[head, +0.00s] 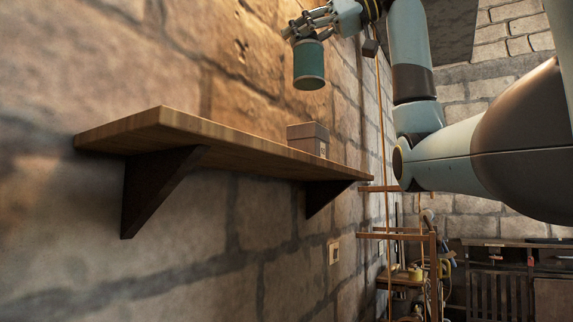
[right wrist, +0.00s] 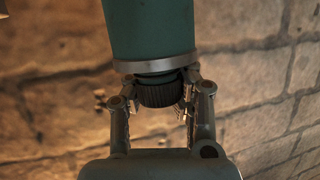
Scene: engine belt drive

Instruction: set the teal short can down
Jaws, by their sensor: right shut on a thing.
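The teal short can (head: 309,66) hangs upright in the air above the wooden wall shelf (head: 215,141) in the head view. My right gripper (head: 307,35) is shut on the can's upper end, with its arm coming in from the right. The can also shows in the right wrist view (right wrist: 150,28), with a silver rim and a dark ribbed end between the two fingers of the gripper (right wrist: 160,88). A clear gap shows between the can and the shelf. My left gripper is not in view.
A small brown box (head: 308,139) sits on the shelf toward its right end. The shelf top left of the box is bare. The stone wall runs close behind. A cord (head: 383,150) hangs to the right, and a cluttered wooden rack (head: 405,262) stands lower right.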

